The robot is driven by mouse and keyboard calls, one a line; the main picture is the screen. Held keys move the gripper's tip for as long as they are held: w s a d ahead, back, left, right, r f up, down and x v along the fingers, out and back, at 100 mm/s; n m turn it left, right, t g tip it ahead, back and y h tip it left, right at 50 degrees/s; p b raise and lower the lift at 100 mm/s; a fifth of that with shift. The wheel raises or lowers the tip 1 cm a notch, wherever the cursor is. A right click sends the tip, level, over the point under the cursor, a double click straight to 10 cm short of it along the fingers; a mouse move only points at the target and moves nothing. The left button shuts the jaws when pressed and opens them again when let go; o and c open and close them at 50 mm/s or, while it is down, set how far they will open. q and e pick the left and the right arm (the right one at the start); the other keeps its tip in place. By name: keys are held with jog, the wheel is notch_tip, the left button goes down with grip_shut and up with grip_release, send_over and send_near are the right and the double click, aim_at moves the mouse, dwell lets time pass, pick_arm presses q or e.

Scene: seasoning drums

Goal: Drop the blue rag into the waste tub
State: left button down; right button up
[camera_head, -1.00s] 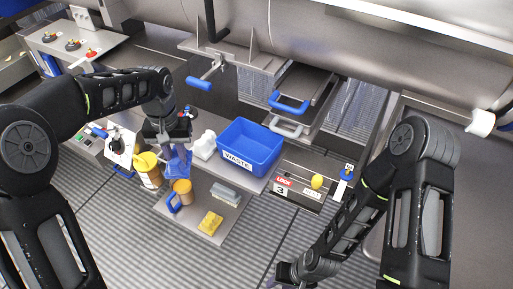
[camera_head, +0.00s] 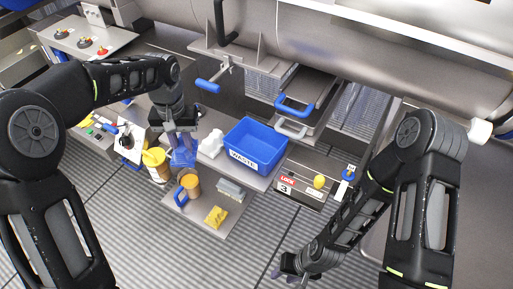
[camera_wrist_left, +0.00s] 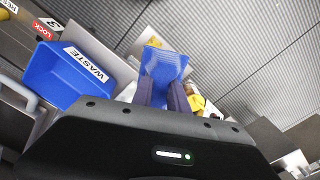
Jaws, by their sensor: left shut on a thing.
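The blue rag (camera_head: 183,157) hangs from my left gripper (camera_head: 181,139), which is shut on it above the lower shelf. The rag also shows between the fingers in the left wrist view (camera_wrist_left: 165,66). The waste tub (camera_head: 255,147) is a blue open box labelled WASTE, standing to the right of the rag on the upper shelf. It shows at the left of the left wrist view (camera_wrist_left: 62,78). The rag is apart from the tub. My right gripper (camera_head: 290,270) is low at the bottom centre, away from the tub; its fingers are too small to read.
A white bottle (camera_head: 211,143) stands between the rag and the tub. An orange-brown mug (camera_head: 189,185), a yellow sponge (camera_head: 216,216), a grey block (camera_head: 230,190) and a yellow-lidded container (camera_head: 156,165) are close by. A LOCK panel (camera_head: 300,188) lies right of the tub.

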pick_arm(q)
notch_tip(320, 180, down, 5)
jog(key=b, duration=0.4)
jog(key=shift+r+b, duration=0.1)
jog(key=shift+b, duration=0.3)
jog(key=shift+r, duration=0.2)
